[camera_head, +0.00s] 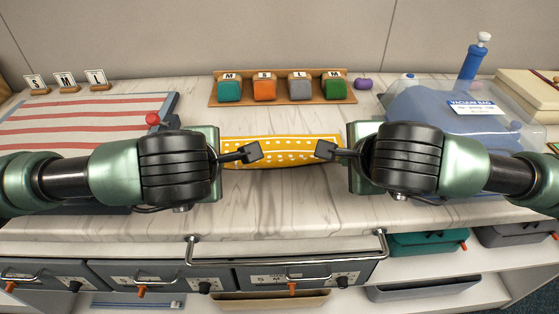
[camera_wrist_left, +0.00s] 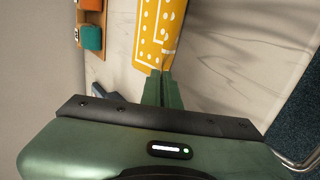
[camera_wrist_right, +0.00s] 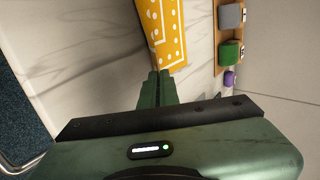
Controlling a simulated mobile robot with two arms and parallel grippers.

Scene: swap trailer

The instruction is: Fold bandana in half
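The bandana (camera_head: 285,143) is yellow with white dots and a border line. In the head view it shows as a narrow band across the middle of the table, between my two grippers. My left gripper (camera_wrist_left: 160,76) is shut on the bandana's left end, as the left wrist view shows (camera_wrist_left: 158,35). My right gripper (camera_wrist_right: 156,74) is shut on its right end, as the right wrist view shows (camera_wrist_right: 163,35). I cannot tell how far the bandana is off the table.
A rack with several coloured folded items (camera_head: 282,103) stands behind the bandana. A striped cloth (camera_head: 85,125) lies at left, and a vacuum bag (camera_head: 440,108) at right. A small purple item (camera_head: 363,84) sits beside the rack. The marble table (camera_head: 285,205) is clear in front.

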